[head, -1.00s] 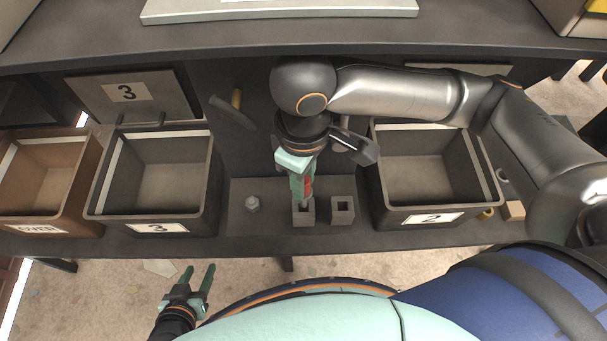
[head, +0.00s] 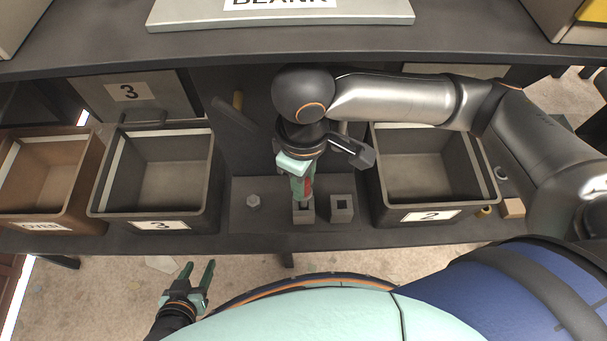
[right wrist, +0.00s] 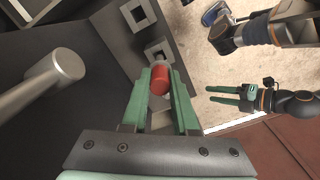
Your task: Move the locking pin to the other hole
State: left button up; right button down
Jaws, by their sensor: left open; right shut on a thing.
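The locking pin has a red head (right wrist: 159,79) and a grey shank. My right gripper (head: 302,193) is shut on it, and a sliver of red (head: 309,184) shows beside the green fingers in the head view. The pin is at the left square socket block (head: 303,214); this block also shows in the right wrist view (right wrist: 163,46), right beyond the pin. I cannot tell how deep the shank sits in its hole. The right socket block (head: 342,208) has an open, empty-looking hole. My left gripper (head: 198,271) is open and empty in front of the bench.
Bin 3 (head: 152,226) is to the left and bin 2 (head: 430,215) close to the right. A slanted grey lever (head: 235,115) with a thick rod end (right wrist: 55,70) is behind my right gripper.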

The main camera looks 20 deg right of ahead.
jog(key=shift+f, duration=0.25)
dwell(0.4)
jog(key=shift+f, duration=0.75)
jog(key=shift+f+b, duration=0.3)
jog(key=shift+f, duration=0.7)
dwell(0.4)
jog(key=shift+f, duration=0.35)
jog(key=shift+f, duration=0.25)
